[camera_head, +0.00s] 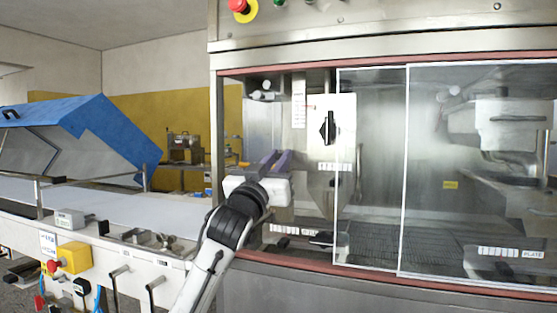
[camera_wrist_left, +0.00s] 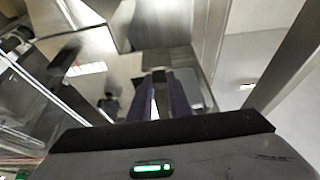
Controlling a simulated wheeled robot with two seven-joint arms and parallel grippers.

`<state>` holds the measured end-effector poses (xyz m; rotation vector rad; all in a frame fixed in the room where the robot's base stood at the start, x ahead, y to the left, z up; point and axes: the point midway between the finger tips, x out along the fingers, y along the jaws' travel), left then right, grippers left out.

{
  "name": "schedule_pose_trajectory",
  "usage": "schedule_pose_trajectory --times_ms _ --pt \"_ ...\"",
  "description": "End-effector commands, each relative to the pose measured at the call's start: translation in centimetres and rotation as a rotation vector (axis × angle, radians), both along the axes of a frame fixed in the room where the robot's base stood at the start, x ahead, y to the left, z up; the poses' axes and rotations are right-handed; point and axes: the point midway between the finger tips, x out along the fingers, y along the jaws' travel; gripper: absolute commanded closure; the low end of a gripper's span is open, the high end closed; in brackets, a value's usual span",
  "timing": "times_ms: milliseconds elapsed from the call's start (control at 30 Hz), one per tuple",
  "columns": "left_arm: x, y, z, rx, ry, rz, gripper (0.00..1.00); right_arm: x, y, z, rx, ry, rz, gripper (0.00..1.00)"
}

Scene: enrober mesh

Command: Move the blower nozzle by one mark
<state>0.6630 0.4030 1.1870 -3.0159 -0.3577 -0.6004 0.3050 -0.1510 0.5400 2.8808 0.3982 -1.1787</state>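My left gripper (camera_head: 272,158) is in the open left end of the machine cabinet, with its two purple fingers pointing inward. In the left wrist view, the fingers (camera_wrist_left: 161,78) show a narrow gap with nothing visible between them. I cannot tell for certain which part is the blower nozzle. A white plate with a black pointer knob (camera_head: 327,128) stands right of the fingers, apart from them. A vertical scale strip (camera_head: 299,104) hangs above them, its marks too small to read. My right gripper is not in view.
Clear sliding panels (camera_head: 372,160) close off the cabinet's middle and right. A red-brown frame edge (camera_head: 390,282) runs along the opening's bottom. A wire mesh belt (camera_head: 375,240) lies inside. A blue hood (camera_head: 100,135) stands over the white conveyor (camera_head: 120,207) at left.

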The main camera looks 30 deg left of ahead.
Motion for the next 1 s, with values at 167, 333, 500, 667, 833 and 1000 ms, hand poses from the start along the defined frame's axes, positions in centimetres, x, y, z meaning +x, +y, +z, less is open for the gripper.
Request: schedule_pose_trajectory --times_ms 167,333,500,667,833,1000 --pt "0.0 0.0 -0.1 -0.001 0.001 0.001 1.00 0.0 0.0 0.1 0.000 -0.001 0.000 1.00" --pt "0.1 0.0 -1.1 -0.002 0.005 0.000 1.00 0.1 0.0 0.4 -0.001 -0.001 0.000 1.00" --pt "0.1 0.0 -1.3 -0.001 0.006 0.000 1.00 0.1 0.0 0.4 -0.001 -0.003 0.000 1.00" --pt "0.1 0.0 -1.3 -0.002 0.007 0.000 0.64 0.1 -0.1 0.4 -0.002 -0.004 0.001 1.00" --pt "0.0 0.0 -1.1 -0.001 0.003 0.000 0.64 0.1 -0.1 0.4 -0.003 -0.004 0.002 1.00" --pt "-0.2 -0.1 -1.2 0.000 0.002 0.000 0.64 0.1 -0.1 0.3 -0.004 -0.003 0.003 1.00"
